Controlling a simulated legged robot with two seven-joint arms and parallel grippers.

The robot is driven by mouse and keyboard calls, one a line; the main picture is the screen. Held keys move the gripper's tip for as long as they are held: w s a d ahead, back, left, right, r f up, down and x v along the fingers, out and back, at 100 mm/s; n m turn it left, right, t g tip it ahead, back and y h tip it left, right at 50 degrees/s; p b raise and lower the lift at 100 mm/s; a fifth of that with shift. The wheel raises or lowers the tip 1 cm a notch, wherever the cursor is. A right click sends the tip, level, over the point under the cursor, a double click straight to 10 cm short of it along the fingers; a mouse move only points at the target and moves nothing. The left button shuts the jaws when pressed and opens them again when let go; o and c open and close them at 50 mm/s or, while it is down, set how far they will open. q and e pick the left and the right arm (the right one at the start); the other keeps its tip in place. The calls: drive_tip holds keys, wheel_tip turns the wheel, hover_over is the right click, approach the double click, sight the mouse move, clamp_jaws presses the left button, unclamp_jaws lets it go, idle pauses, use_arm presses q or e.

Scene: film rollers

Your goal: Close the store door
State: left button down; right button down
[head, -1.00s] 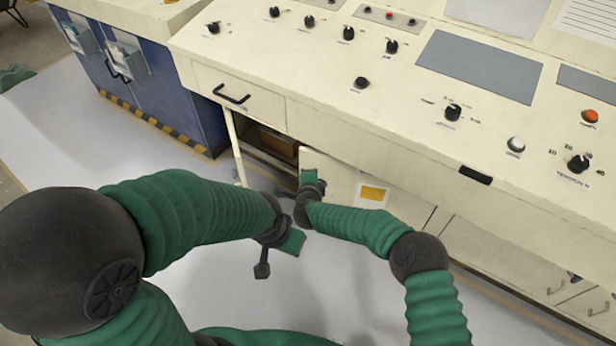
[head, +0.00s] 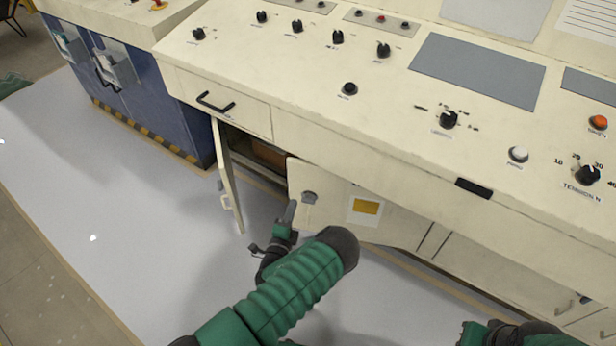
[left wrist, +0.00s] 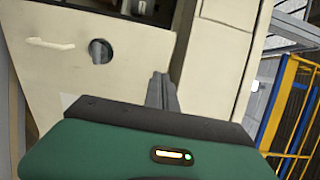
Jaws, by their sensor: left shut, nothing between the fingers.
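The store under the cream console has two doors. The left door (head: 229,185) stands swung out from the opening, with a small pale handle. The right door (head: 335,203) carries a grey knob and a yellow label and stands ajar, tilted out from the front. My left gripper (head: 290,212) is shut and empty, its tips close to the right door's left edge; whether they touch cannot be told. In the left wrist view its shut fingers (left wrist: 161,92) point at a cream panel (left wrist: 120,20) with a grey knob and pale handle. My right arm (head: 510,334) shows at the bottom right; its jaws are unclear.
A brown box (head: 268,155) shows inside the dark opening. A drawer (head: 220,103) with a black handle lies above it. A blue cabinet (head: 150,95) stands at left. The pale floor (head: 120,220) at left is clear. The left wrist view shows yellow bars (left wrist: 295,100).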

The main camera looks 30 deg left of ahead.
sight(304, 170)
use_arm(q)
drive_tip(key=b+x, duration=0.2)
drive_tip(key=x, duration=0.4)
drive_tip(key=b+x, duration=0.2)
drive_tip(key=x, duration=0.5)
drive_tip(key=shift+w+f, duration=0.15)
drive_tip(key=shift+f, duration=0.05)
drive_tip(key=shift+w+a+r, duration=0.1)
drive_tip(key=shift+w+a, duration=0.05)
drive_tip(key=shift+w, duration=0.15)
